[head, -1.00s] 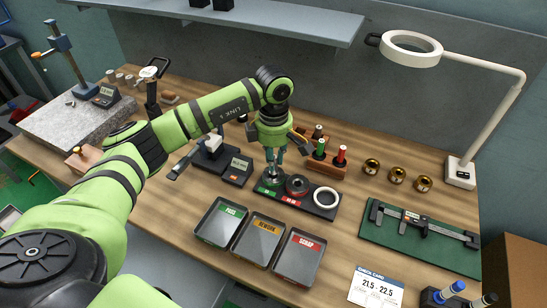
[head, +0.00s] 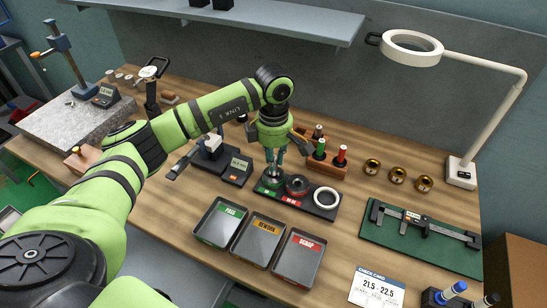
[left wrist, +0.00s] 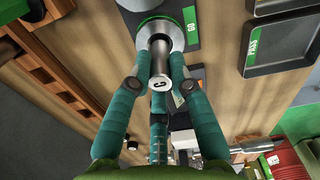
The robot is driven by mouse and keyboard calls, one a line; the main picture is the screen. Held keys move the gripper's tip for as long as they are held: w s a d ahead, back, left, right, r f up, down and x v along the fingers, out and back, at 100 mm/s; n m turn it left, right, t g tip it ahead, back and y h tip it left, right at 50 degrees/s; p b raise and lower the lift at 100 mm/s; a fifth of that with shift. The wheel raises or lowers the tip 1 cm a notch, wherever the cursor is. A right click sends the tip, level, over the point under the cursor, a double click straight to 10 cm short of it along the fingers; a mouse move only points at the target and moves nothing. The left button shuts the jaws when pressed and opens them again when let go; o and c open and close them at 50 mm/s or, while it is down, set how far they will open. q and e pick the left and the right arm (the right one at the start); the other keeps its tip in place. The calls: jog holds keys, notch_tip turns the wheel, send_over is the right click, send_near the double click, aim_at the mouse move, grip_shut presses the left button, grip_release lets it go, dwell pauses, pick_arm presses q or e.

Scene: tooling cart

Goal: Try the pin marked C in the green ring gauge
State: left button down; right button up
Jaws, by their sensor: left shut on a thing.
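My left gripper (head: 272,164) is over the green ring gauge (head: 268,187) at the left end of the black gauge holder. In the left wrist view its teal fingers (left wrist: 159,68) are shut around a steel pin (left wrist: 160,83), with the letter C on the end facing the camera. The pin's far end meets the middle of the green-edged ring gauge (left wrist: 174,33). I cannot tell how deep it is in the bore, if at all. In the head view the fingers largely hide the pin. My right gripper is not in view.
The black holder also carries a red ring (head: 297,185) and a white ring (head: 327,198). In front are PASS (head: 221,238), REWORK (head: 258,238) and SCRAP (head: 299,258) trays, looking empty. A wooden pin block (head: 330,168) stands close behind on the right.

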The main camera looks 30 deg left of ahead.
pick_arm(q)
jog(key=shift+f+b, duration=0.1)
jog(key=shift+b, duration=0.2)
dwell(0.4)
jog(key=shift+f+b, duration=1)
jog(key=shift+f, duration=0.2)
dwell(2.4)
jog(key=shift+r+p, duration=0.8)
jog(key=shift+r, duration=0.85)
dwell(1.6)
